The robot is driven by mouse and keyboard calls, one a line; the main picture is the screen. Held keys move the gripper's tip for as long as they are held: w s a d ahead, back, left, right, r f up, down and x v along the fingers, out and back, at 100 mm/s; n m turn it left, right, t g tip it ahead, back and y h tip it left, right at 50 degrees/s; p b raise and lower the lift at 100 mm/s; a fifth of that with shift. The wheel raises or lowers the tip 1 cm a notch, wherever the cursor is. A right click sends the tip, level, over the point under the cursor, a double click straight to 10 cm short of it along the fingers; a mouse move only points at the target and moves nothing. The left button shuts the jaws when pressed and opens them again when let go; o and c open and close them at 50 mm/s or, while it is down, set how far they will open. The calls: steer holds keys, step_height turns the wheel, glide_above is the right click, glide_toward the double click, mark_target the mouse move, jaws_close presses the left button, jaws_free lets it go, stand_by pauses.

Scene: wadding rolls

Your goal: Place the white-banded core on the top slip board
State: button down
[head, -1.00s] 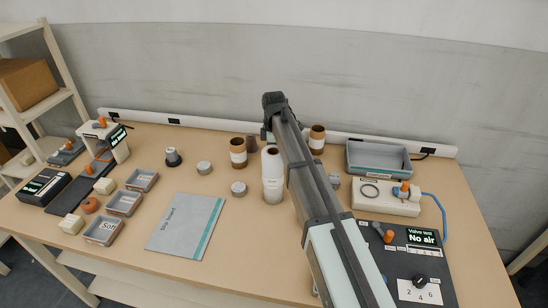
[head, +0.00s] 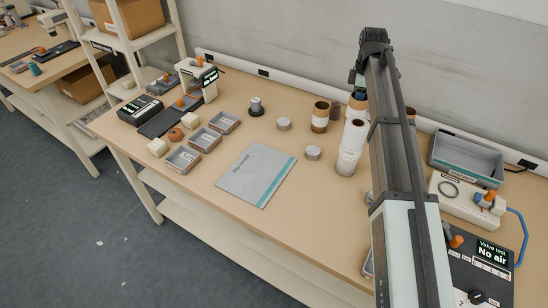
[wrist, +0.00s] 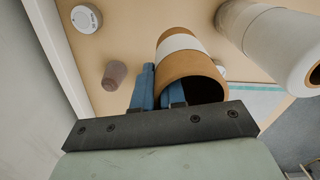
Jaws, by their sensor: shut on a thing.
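My gripper (wrist: 160,88) is shut on the wall of a brown core (wrist: 183,66) with a white band. One blue finger seems to be inside its open end and the other outside. In the head view the held core (head: 357,101) shows just left of my arm, which hides part of it and most of the fingers. It appears to be above the table, beyond the white rolls. The slip board (head: 256,174), a flat grey sheet with a teal stripe, lies at the table's front middle, left of and nearer than the core. Its top is bare.
White rolls (head: 350,148) stand between the core and the board's right side. Another banded brown core (head: 320,117), a dark brown piece (head: 335,109) and grey discs (head: 313,153) stand nearby. Small trays (head: 205,139) lie left; a grey bin (head: 466,158) stands right.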

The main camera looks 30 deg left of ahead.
steer(key=s+a+n, duration=0.2)
steer(key=s+a, duration=0.4)
steer(key=a, duration=0.4)
glide_above(259, 166)
steer(key=shift+m, duration=0.3)
steer(key=shift+w+f, duration=0.1)
steer(key=shift+f, duration=4.5)
steer(key=shift+f, duration=0.2)
steer(key=c, duration=1.2)
jaws_free()
step_height(259, 166, up, 12)
steer(key=shift+r, duration=0.2)
